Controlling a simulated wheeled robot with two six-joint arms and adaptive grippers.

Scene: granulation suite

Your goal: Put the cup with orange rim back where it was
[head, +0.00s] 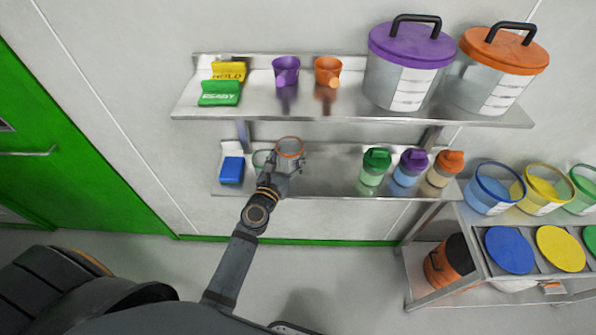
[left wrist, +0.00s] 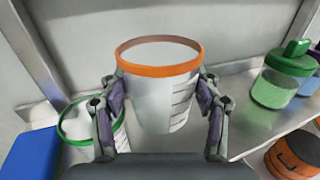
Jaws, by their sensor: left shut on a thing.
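In the left wrist view the cup (left wrist: 160,105) is upright between the fingers (left wrist: 159,88). It is at the lower shelf (head: 330,180); I cannot tell whether its base touches the shelf. A green-rimmed cup (left wrist: 75,122) stands close by on the left, partly hidden by my gripper in the head view. My right gripper is not in view.
A blue block (head: 231,170) sits at the shelf's left end. Green (head: 375,168), purple-lidded (head: 409,168) and orange-lidded (head: 444,169) bottles stand to the right, with bare shelf between them and the cup.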

